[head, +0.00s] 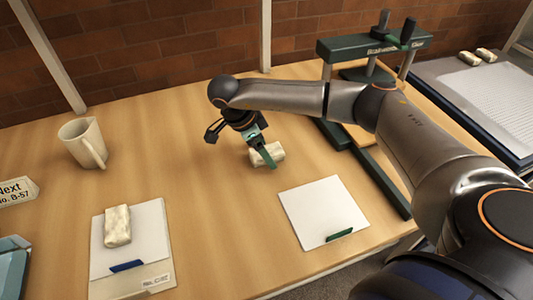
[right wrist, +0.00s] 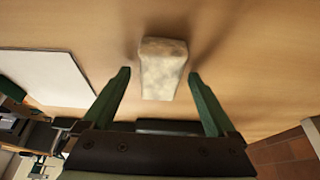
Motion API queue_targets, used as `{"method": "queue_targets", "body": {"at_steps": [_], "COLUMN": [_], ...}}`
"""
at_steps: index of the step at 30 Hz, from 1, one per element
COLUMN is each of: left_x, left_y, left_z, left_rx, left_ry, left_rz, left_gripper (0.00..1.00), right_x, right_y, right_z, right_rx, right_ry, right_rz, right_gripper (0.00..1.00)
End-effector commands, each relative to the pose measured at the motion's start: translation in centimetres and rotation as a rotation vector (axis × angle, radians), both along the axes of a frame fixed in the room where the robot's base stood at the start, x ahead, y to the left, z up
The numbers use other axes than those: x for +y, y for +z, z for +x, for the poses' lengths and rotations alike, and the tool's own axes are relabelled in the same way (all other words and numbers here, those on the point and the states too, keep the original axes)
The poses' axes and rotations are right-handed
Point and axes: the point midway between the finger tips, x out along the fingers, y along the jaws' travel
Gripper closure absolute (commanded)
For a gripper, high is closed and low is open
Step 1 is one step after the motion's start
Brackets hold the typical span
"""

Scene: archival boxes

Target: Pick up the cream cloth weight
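A cream cloth weight (head: 268,154) lies on the wooden table near the middle of the head view. It also shows in the right wrist view (right wrist: 162,68), ahead of and between the fingers. My right gripper (head: 266,155) is over this weight in the head view, and one finger hides part of it. In the right wrist view my right gripper (right wrist: 157,76) is open, with clear gaps on both sides of the weight. A second cream cloth weight (head: 117,226) lies on a clipboard at the lower left. My left gripper is not in view.
A white sheet (head: 324,210) with a green clip lies right of the near weight. A dark green press (head: 372,46) stands behind it. A cream mug (head: 84,143) stands at the left, above a sign (head: 17,191). Two more weights (head: 477,56) lie far right.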

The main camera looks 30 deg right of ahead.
Motion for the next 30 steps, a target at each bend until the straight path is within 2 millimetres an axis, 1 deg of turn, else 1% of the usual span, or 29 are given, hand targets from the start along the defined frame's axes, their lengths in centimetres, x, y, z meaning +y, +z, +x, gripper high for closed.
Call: {"method": "queue_targets", "body": {"at_steps": [1, 2, 21, 24, 30], "left_x": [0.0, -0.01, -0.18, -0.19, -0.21], "left_y": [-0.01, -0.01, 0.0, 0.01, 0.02], "left_z": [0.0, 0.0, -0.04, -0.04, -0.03], "left_rx": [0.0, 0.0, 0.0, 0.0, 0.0], "left_ry": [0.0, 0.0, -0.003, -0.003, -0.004], "left_rz": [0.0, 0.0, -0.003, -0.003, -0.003], "left_gripper": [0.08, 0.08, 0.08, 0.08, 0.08], "right_x": [0.0, 0.01, 0.05, 0.05, 0.06], "right_y": [0.02, 0.03, 0.04, 0.05, 0.05], "right_z": [0.01, 0.0, 0.01, 0.01, 0.02], "right_rx": [0.0, 0.0, 0.0, 0.0, 0.0], "right_ry": [0.0, 0.0, 0.0, 0.0, 0.001], "right_rz": [0.0, 0.0, 0.001, 0.001, 0.001], "right_gripper": [0.15, 0.18, 0.9, 1.0, 1.0]}}
